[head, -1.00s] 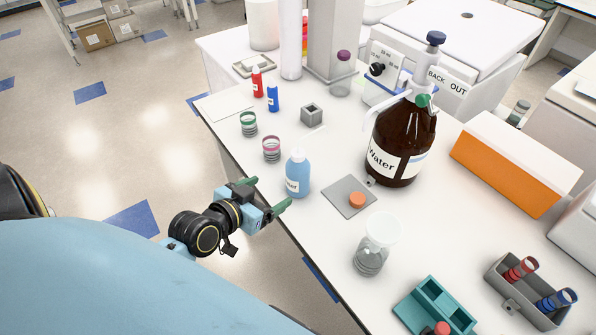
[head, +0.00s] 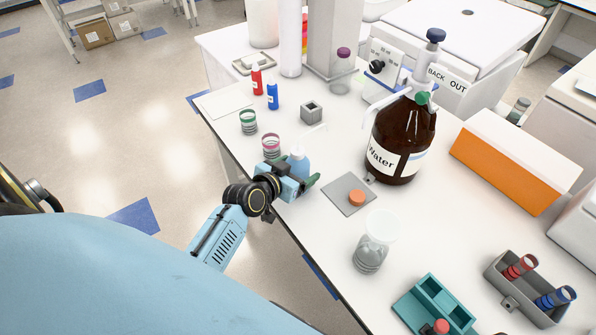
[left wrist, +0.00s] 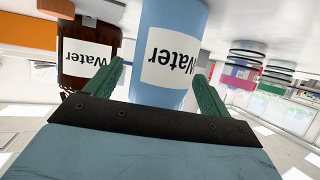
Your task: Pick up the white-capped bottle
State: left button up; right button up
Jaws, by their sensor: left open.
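A light blue bottle with a white cap and spout (head: 300,160) stands upright near the front edge of the white bench, partly hidden behind my left gripper (head: 301,184). In the left wrist view the blue bottle (left wrist: 172,18) shows upside down with a "Water" label. There my left gripper (left wrist: 160,88) is open, its green fingers on either side of the bottle's lower picture area, with gaps visible. I cannot tell how deep the bottle sits between them. A clear bottle with a white lid (head: 372,254) stands farther right. My right gripper is not in view.
A large brown "Water" bottle (head: 400,140) stands behind to the right. A grey pad (head: 338,190) with an orange cap (head: 356,197) lies nearby. Pink-banded (head: 271,146) and green-banded (head: 248,122) jars stand left of the blue bottle. A teal rack (head: 408,311) is at the front right.

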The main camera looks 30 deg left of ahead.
pick_arm(q)
jog(key=shift+w+f, duration=0.15)
jog(key=shift+w, duration=0.1)
jog(key=shift+c, duration=0.4)
jog(key=c, duration=0.7)
notch_tip(320, 180, up, 10)
jog(key=shift+r+p, duration=0.1)
jog(key=shift+p, duration=0.6)
